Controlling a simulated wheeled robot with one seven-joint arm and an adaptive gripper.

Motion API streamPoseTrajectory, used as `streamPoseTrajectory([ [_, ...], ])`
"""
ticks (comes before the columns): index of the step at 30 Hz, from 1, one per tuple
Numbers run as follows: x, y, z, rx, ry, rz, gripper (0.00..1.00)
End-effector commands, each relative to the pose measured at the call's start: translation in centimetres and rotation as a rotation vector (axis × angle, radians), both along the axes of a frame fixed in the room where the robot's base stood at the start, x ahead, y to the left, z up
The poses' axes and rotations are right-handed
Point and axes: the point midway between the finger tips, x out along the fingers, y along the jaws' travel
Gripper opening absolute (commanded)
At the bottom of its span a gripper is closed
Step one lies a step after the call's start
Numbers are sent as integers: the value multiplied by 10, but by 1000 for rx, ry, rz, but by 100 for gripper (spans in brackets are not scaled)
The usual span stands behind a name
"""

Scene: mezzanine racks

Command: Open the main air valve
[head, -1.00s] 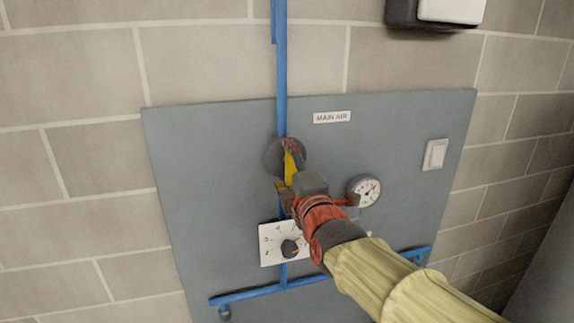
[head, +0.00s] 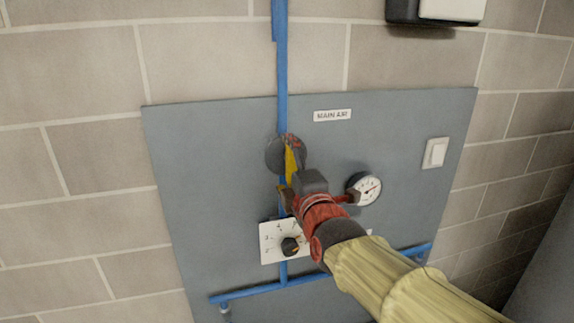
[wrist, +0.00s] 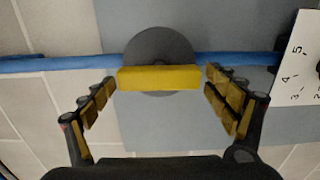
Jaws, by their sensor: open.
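The main air valve has a dark grey round body (head: 276,155) on the blue vertical pipe, under the MAIN AIR label (head: 332,116). Its yellow bar handle (wrist: 160,77) lies along the pipe in the wrist view. The handle also shows, partly hidden by my gripper, in the head view (head: 291,163). My gripper (wrist: 160,82) is open, with one finger near each end of the handle. I see small gaps in the wrist view and cannot tell whether either finger touches it.
A pressure gauge (head: 366,188) sits right of my gripper. A dial plate (head: 270,242) with a black knob (head: 290,246) is below, partly hidden by my arm. A white switch (head: 435,153) is at the right of the grey panel (head: 200,180). A blue pipe (head: 250,292) runs along the bottom.

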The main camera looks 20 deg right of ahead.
Motion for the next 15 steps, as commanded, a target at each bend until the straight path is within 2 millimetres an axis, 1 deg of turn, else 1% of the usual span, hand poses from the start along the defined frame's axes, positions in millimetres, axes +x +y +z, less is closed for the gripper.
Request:
streamPoseTrajectory([
  [9,-2,0,1,1,-1,0,88],
  [11,-6,0,1,0,-2,0,88],
  [15,-25,0,2,2,-3,0,88],
])
